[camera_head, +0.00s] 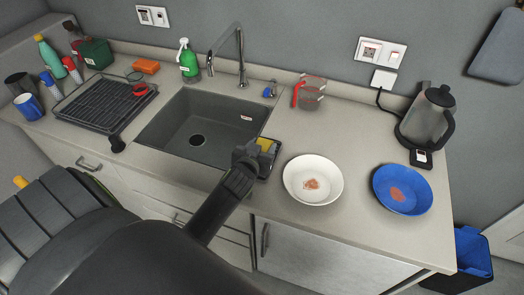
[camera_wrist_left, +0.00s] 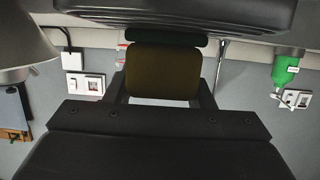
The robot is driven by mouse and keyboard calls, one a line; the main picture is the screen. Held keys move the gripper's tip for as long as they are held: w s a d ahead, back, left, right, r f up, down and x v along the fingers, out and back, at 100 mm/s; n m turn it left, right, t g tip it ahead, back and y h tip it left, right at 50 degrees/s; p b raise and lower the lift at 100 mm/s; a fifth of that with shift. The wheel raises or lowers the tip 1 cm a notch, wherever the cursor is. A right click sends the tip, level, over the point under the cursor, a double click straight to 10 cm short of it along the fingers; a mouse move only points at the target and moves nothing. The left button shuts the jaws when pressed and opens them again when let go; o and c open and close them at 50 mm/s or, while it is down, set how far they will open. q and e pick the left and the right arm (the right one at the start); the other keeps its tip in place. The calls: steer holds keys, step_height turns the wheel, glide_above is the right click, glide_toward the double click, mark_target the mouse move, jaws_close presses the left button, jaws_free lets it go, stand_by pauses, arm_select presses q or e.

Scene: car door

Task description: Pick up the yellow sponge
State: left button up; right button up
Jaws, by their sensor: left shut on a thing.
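The yellow sponge (camera_head: 265,144) shows at the right edge of the sink, partly hidden by my left gripper (camera_head: 252,156). In the left wrist view the sponge (camera_wrist_left: 163,72) appears dark yellow with a dark green layer along its upper edge. It sits between the two fingers of my left gripper (camera_wrist_left: 163,92), which is shut on it. A small dark holder (camera_head: 268,170) is right beside the gripper in the head view. I cannot tell whether the sponge is clear of it. My right gripper is not in view.
The grey sink (camera_head: 175,125) lies to the left, with a tall faucet (camera_head: 241,60) behind it. A white plate (camera_head: 325,190) with a stain stands close on the right, and a blue plate (camera_head: 415,207) beyond it. A measuring cup (camera_head: 310,95) and kettle (camera_head: 425,118) stand farther back.

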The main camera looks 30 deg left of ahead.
arm_select(q)
step_height(320, 180, up, 10)
steer(key=shift+r+b, duration=0.1)
steer(key=shift+b, duration=0.3)
steer(key=s+d+r+m+h+b, duration=0.2)
steer(key=d+r+m+h+b, duration=0.15)
steer(key=d+r, duration=0.95)
steer(key=a+f+n+y+p, duration=0.1)
steer(key=a+f, duration=0.3)
steer(key=w+a+f+n+y+p, duration=0.1)
steer(key=a+f, duration=0.3)
steer(key=w+a+f+n+y+p, duration=0.1)
steer(key=a+f, duration=0.4)
steer(key=shift+n+y, duration=0.25)
steer(key=shift+n, duration=0.1)
steer(key=shift+f, duration=0.1)
steer(key=shift+f, duration=0.1)
